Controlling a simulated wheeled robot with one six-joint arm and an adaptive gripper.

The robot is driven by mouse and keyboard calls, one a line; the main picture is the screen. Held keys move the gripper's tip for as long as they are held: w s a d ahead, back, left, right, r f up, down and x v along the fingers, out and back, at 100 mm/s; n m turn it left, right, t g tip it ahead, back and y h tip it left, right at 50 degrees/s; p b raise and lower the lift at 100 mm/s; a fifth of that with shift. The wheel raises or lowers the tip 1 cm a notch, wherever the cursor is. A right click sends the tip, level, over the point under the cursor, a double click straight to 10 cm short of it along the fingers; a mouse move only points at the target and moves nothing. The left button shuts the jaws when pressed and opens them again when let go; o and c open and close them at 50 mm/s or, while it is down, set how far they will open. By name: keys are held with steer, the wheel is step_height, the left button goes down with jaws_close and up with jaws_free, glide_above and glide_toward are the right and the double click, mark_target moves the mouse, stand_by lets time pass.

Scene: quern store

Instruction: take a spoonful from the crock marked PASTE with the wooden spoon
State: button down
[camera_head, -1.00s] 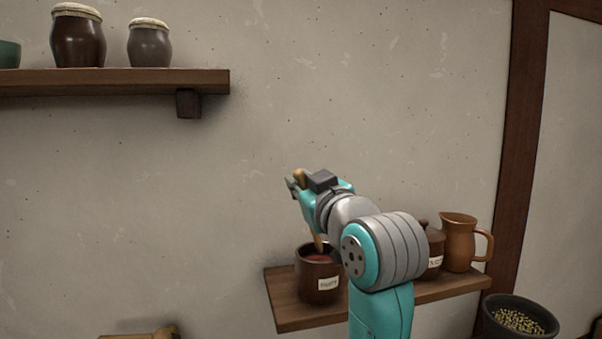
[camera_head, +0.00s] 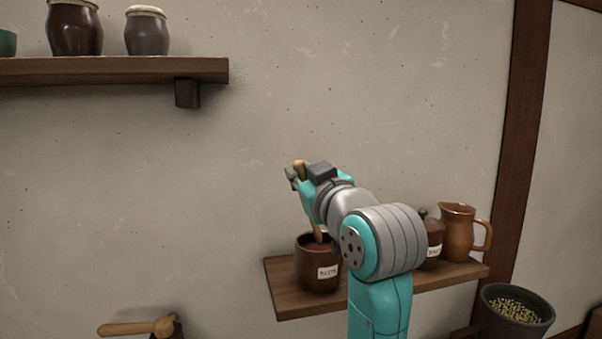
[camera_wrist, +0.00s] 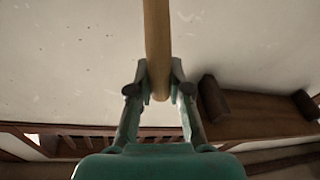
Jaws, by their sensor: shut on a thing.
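My gripper (camera_head: 297,175) is shut on the handle of the wooden spoon (camera_head: 316,233), whose top end shows between the fingers. In the wrist view my gripper (camera_wrist: 159,78) has a finger on each side of the spoon's round handle (camera_wrist: 157,35). The dark brown crock (camera_head: 318,272) stands upright at the left of the low shelf, with a white label that seems to read PASTE. Reddish-brown paste shows inside its mouth.
The low wooden shelf (camera_head: 300,308) also bears a lidded brown jar (camera_head: 434,236), partly behind my arm, and a brown jug (camera_head: 460,233). A dark bowl of grain (camera_head: 515,314) is lower right. A wooden-handled thing (camera_head: 130,329) is lower left. An upper shelf (camera_head: 110,71) holds jars.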

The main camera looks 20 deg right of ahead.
steer(key=shift+f, duration=0.6)
stand_by(1.0)
steer(key=shift+r, duration=3.55)
